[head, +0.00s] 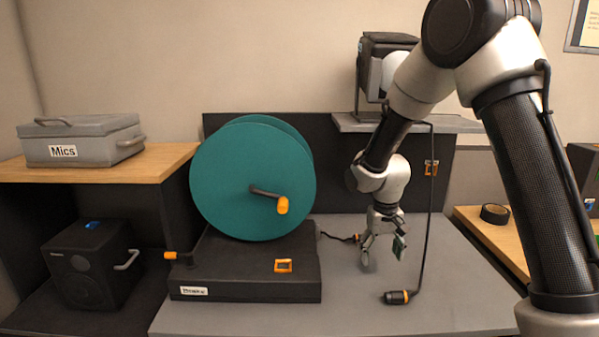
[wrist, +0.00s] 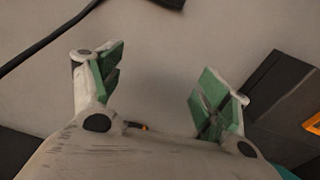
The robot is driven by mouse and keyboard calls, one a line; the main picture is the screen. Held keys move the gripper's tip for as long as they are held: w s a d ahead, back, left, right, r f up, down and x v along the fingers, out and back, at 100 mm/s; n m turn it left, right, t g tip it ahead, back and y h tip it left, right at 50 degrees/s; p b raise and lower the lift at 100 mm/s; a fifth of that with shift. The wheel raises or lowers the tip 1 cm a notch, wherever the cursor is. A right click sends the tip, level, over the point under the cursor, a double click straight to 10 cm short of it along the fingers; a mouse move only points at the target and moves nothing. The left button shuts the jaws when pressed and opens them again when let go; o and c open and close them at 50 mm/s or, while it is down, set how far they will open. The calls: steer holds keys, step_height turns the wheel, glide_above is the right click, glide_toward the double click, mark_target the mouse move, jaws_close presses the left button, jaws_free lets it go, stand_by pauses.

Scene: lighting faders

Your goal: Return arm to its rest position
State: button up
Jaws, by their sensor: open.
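My gripper (head: 384,250) hangs at the end of my arm, pointing down above the grey bench top (head: 440,270). It is to the right of the teal cable reel (head: 230,180) and its black base (head: 215,285), apart from both. In the wrist view the two green-padded fingers of my gripper (wrist: 157,90) stand wide apart. Nothing is between them but the plain grey surface.
A lamp (head: 375,62) stands on a shelf behind my arm.

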steer(key=s+d+r+t, duration=0.1)
steer(key=s+d+r, duration=0.3)
steer(key=s+r, duration=0.4)
steer(key=s+d+r+t, duration=0.1)
steer(key=s+d+r, duration=0.4)
steer(key=s+r, duration=0.3)
steer(key=s+d+r+m+t, duration=0.1)
steer(key=s+d+r+t, duration=0.1)
steer(key=s+d+r, duration=0.3)
steer(key=s+r, duration=0.3)
steer(key=s, duration=0.3)
steer(key=shift+o, duration=0.5)
